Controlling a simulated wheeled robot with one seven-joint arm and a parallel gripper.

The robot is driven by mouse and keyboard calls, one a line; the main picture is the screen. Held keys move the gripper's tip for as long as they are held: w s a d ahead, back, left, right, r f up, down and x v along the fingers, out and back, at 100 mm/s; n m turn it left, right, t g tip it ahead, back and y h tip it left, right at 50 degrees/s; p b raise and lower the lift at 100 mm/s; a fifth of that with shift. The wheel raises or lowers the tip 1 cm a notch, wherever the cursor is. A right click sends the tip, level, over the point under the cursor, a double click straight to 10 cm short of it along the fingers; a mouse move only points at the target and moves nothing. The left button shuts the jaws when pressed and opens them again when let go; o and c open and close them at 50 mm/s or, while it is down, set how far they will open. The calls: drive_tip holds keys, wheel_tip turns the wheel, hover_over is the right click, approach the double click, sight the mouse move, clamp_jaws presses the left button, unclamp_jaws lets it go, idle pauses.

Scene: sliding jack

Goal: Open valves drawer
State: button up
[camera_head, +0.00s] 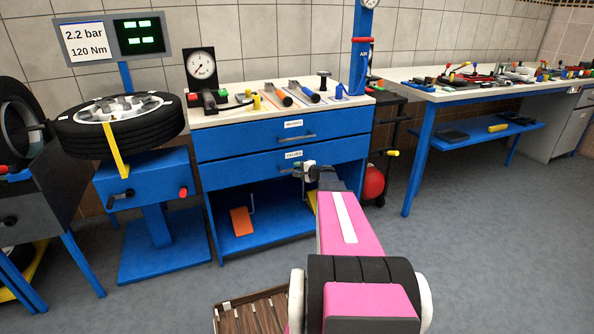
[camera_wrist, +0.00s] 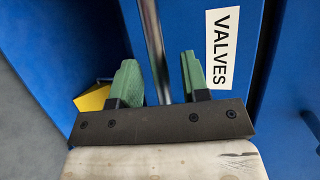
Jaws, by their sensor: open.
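The valves drawer (camera_head: 238,170) is the lower of two blue drawers in the cabinet and looks closed. Its white VALVES label (camera_wrist: 220,48) shows in the wrist view, to the right of my gripper. The drawer's metal bar handle (camera_wrist: 153,40) runs between the two green fingers of my gripper (camera_wrist: 159,80). The fingers are apart, one on each side of the bar, with a gap visible on both sides. In the head view my gripper (camera_head: 303,170) is at the drawer front, and my arm hides part of the cabinet.
The upper drawer (camera_head: 235,143) sits just above, with its own handle. An open lower shelf (camera_head: 262,236) holds an orange wedge (camera_head: 241,221). A tyre stand (camera_head: 155,185) is at the left, a workbench (camera_head: 425,98) at the right. A wooden crate (camera_head: 250,315) is in front.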

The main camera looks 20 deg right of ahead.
drive_tip(key=shift+w+a+f, duration=0.15)
drive_tip(key=shift+w+a, duration=0.15)
drive_tip(key=shift+w, duration=0.3)
clamp_jaws()
drive_tip(key=shift+s, duration=0.1)
